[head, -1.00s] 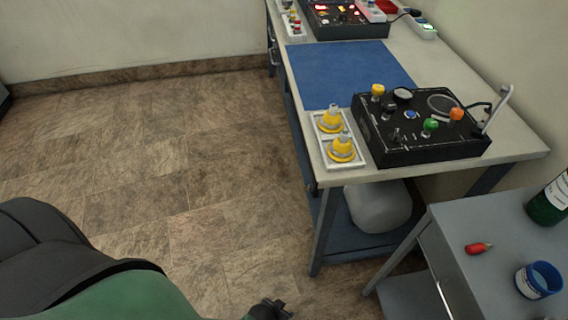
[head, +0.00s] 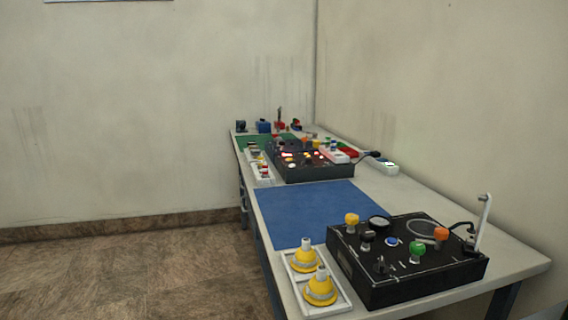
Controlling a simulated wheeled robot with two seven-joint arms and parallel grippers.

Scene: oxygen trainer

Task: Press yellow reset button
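A black control box (head: 410,275) stands at the near end of the workbench. Its top carries a yellow knob or button (head: 351,219) at the far left corner, a black knob, a blue button (head: 392,241), a green knob (head: 417,251) and an orange knob (head: 441,234). I cannot tell from its shape whether the yellow one is a push button. A second dark box (head: 312,170) with lit red and yellow parts stands farther back; its details are too small to make out. Neither of my grippers is in view.
A white tray (head: 339,301) with two yellow and grey fittings (head: 320,289) sits left of the near box. A bare blue mat (head: 315,208) lies between the boxes. A metal post (head: 483,222) rises at the right. Floor is clear left of the bench (head: 493,264).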

